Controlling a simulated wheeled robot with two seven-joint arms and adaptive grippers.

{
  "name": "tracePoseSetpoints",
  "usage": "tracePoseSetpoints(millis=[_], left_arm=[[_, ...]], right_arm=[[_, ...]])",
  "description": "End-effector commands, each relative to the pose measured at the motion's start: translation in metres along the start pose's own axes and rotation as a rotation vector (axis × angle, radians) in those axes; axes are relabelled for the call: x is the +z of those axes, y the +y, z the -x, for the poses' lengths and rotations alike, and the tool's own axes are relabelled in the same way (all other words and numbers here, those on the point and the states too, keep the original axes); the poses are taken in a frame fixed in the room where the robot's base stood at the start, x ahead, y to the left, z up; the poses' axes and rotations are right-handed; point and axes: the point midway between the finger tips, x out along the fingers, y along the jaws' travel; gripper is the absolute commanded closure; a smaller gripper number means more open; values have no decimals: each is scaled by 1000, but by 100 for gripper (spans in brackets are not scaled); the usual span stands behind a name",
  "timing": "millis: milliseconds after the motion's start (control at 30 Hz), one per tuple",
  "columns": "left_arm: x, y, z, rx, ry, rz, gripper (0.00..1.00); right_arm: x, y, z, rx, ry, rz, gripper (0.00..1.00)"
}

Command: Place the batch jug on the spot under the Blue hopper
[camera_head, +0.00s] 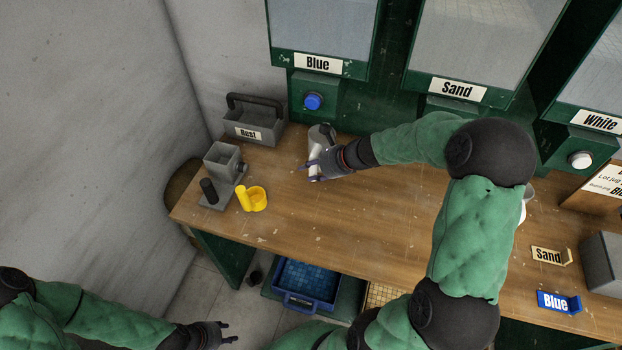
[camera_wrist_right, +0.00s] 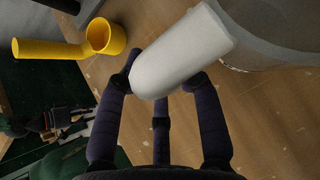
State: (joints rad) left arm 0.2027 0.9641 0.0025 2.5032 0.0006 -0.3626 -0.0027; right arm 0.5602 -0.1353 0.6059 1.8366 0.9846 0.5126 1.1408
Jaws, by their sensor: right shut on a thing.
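The batch jug (camera_head: 321,135) is a grey, see-through vessel with a white handle, below and in front of the Blue hopper (camera_head: 318,28). My right gripper (camera_head: 314,171) is shut on the jug's handle. In the right wrist view, the fingers (camera_wrist_right: 165,85) close around the white handle (camera_wrist_right: 185,52), with the jug's clear body (camera_wrist_right: 275,35) beyond it. I cannot tell whether the jug's base touches the bench. The spot under the hopper is not visible as such. My left gripper (camera_head: 228,332) is open and empty, low at the left, away from the bench.
A blue button (camera_head: 313,101) sits under the Blue hopper. A grey "Rest" caddy (camera_head: 254,127), a grey stand (camera_head: 222,160) and a yellow cup (camera_head: 258,197) are left of the jug. Sand (camera_head: 458,89) and White (camera_head: 597,121) hoppers stand to the right. Blue (camera_head: 558,301) and Sand (camera_head: 547,256) tags lie at right.

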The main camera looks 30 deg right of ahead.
Motion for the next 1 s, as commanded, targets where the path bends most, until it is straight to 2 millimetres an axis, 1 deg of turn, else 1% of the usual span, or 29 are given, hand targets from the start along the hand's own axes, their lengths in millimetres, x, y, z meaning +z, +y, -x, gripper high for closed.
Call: tracePoseSetpoints(millis=[267, 300, 400, 500, 767, 933, 967, 1000], left_arm=[[0, -2, -6, 0, 0, 0, 60], [0, -3, -9, 0, 0, 0, 60], [-1, -7, -19, 0, 0, 0, 60], [-1, -9, -26, 0, 0, 0, 60], [-1, -9, -24, 0, 0, 0, 60], [-1, -10, -27, 0, 1, 0, 60], [-1, -10, -27, 0, 0, 0, 60], [-1, -10, -27, 0, 0, 0, 60]], right_arm=[[-5, -10, -15, -2, -1, 1, 100], [-7, -13, -20, -1, -1, 1, 100], [-19, -12, -30, -1, 0, 1, 100], [-26, -12, -37, -2, -1, 1, 100], [-26, -12, -37, -3, -1, 2, 100], [-28, -12, -40, -2, -1, 2, 100], [-29, -12, -40, -1, 0, 1, 59], [-29, -12, -40, -1, 0, 1, 47]])
